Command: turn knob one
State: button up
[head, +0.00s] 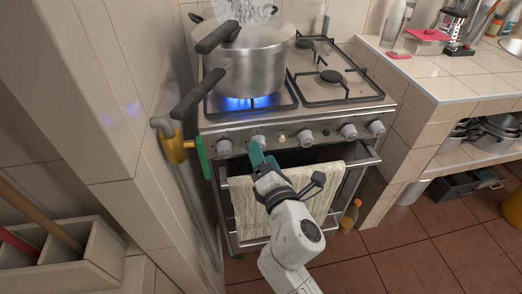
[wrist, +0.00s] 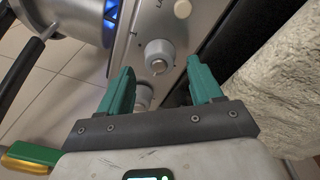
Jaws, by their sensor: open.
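The stove's front panel (head: 330,132) carries a row of several round grey-white knobs. The leftmost knob (head: 224,147) and the second knob (head: 257,141) sit below the lit burner. I see no label telling which is knob one. My gripper (head: 258,158) is open with green fingers, just in front of the second knob. In the wrist view, that knob (wrist: 158,55) shows ahead between the fingertips (wrist: 160,70), with no visible grip on it. The leftmost knob (wrist: 143,93) is partly hidden behind the gripper. A small pale button (wrist: 182,8) lies beyond.
Steaming pots (head: 250,70) stand over a blue flame (head: 248,102), their dark handles reaching left. A yellow-and-green object (head: 176,148) is at the left wall. A tiled counter (head: 455,80) is right.

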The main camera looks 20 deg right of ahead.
jog(key=shift+w+d, duration=0.1)
jog(key=shift+w, duration=1.05)
jog(key=shift+c, duration=0.4)
